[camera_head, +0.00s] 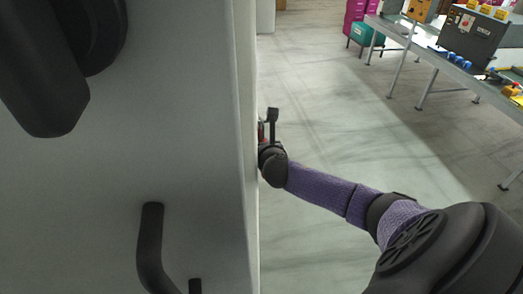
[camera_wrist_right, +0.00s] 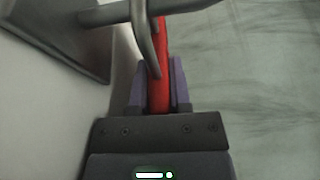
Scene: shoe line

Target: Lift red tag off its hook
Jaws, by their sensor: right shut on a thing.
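The red tag (camera_wrist_right: 158,92) stands between the two fingers of my right gripper (camera_wrist_right: 160,88) in the right wrist view, and the fingers are shut on it. A grey metal hook (camera_wrist_right: 143,38) crosses in front of the tag's upper part. I cannot tell whether the tag still bears on the hook. In the head view my right gripper (camera_head: 267,130) is beside the edge of a large grey panel, with a small bit of red at it. My left gripper is not clearly seen in the head view.
The tall grey panel (camera_head: 170,110) fills the left of the head view, with a dark handle (camera_head: 151,240) low on it. A long table (camera_head: 460,72) with bins and small parts stands at the back right. Open floor (camera_head: 330,110) lies between.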

